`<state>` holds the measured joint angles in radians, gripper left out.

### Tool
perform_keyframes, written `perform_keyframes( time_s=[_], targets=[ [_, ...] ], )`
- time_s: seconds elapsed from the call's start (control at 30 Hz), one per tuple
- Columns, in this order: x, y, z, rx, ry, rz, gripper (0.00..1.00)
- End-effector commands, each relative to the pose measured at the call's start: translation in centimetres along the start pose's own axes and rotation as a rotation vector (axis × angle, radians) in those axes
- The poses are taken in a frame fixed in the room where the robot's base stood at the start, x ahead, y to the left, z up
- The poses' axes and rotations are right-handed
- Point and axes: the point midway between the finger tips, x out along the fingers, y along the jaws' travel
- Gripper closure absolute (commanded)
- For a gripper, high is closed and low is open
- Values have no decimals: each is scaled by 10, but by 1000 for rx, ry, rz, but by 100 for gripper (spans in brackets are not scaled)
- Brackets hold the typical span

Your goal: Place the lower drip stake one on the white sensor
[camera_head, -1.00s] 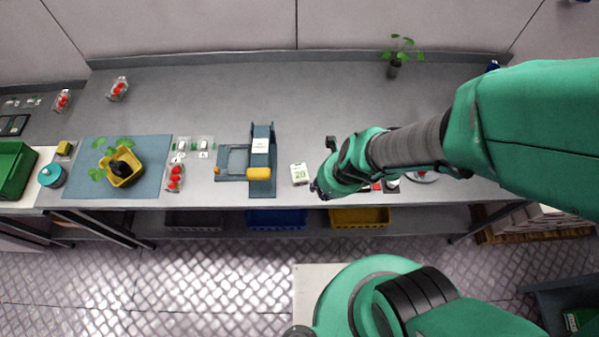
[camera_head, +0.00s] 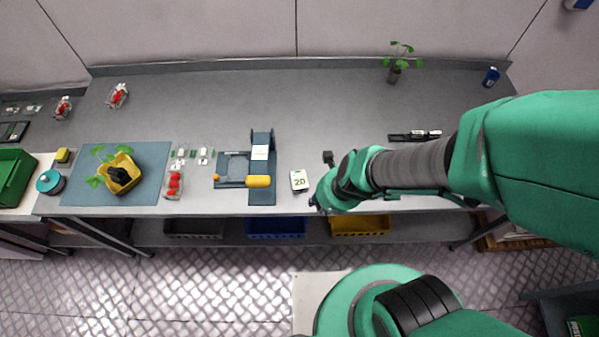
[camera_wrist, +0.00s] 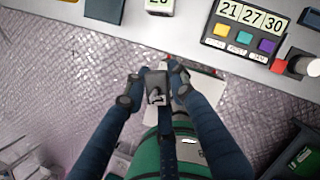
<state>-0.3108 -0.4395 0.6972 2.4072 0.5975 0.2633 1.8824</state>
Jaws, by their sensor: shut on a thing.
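My gripper (camera_wrist: 156,88) is shut on a small grey piece with a dark hooked part, which I take to be the lower drip stake one (camera_wrist: 157,80); its full shape is hard to make out. In the head view my gripper (camera_head: 318,204) is at the bench's front edge, and the held piece is hidden there. The white sensor (camera_head: 299,174), a small white block marked 20, lies on the bench just left of and behind my gripper. It also shows cut off at the top of the wrist view (camera_wrist: 159,10), apart from the held piece.
A blue-grey stand with a yellow handle (camera_head: 258,181) is left of the sensor. A panel marked 21, 27, 30 (camera_wrist: 230,44) and a red block (camera_wrist: 279,66) are to the right. A black bar (camera_head: 408,137) lies behind my arm. The bench behind the sensor is clear.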

Motion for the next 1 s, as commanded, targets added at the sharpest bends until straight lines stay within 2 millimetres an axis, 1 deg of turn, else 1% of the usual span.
perform_keyframes(
  time_s=[0.5, 0.7, 0.8, 1.0],
  targets=[
    [36, -54, 73, 0, 0, 0, 88],
    [47, -73, 97, 1, 1, 1, 88],
    [50, -78, 105, 1, 0, 0, 88],
    [52, -82, 109, 0, 0, 0, 88]
  ],
)
